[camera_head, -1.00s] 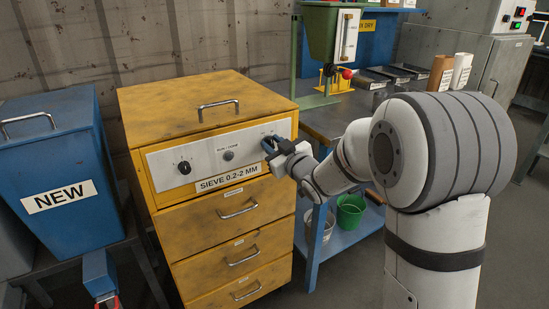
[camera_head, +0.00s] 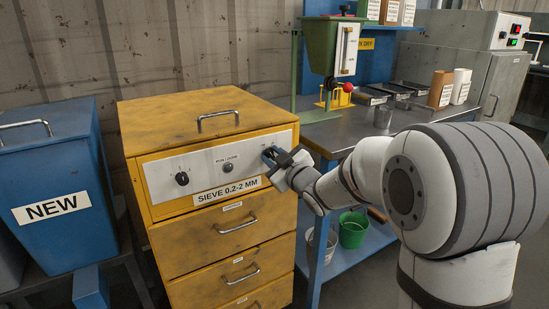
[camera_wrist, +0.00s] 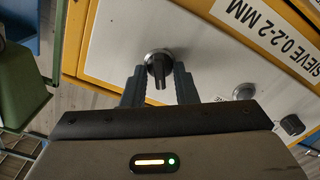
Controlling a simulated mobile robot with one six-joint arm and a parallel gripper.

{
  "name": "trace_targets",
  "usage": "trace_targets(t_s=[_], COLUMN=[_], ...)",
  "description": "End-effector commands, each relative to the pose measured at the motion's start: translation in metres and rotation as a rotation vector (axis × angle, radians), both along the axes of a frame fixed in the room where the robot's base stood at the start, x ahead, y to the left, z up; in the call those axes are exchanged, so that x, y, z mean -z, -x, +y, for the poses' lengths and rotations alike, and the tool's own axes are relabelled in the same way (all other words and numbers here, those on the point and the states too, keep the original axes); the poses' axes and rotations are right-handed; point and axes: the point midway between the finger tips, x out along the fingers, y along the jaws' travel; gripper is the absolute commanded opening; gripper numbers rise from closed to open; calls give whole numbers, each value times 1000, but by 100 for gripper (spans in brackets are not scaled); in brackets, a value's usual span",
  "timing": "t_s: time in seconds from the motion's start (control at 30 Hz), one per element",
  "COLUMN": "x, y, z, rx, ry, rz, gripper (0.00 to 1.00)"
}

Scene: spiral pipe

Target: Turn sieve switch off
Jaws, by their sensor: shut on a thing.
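The yellow sieve cabinet (camera_head: 205,140) has a pale control panel with the label SIEVE 0.2-2 MM (camera_head: 228,191). In the wrist view that switch is a round black knob (camera_wrist: 158,68) with a raised grip bar. My gripper (camera_wrist: 159,86) is shut on the knob, one finger on each side. The bar lies parallel to the fingers. Another black knob (camera_head: 182,178) is at the panel's left end, and a small round button (camera_head: 228,168) is between them.
A blue bin (camera_head: 50,170) marked NEW stands left of the cabinet. A grey-topped workbench (camera_head: 345,130) stands to the right, with a green hopper (camera_head: 320,45) and trays on it. A green bucket (camera_head: 353,230) sits on its lower shelf.

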Motion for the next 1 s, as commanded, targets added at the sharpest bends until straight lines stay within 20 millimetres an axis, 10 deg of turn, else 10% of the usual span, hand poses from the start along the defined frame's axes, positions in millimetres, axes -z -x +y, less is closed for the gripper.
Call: trace_targets(t_s=[0.37, 1.0], x=[-1, 0], y=[2, 64], z=[-2, -44], rx=[1, 1], ry=[0, 0], rz=[0, 0], gripper=[32, 32])
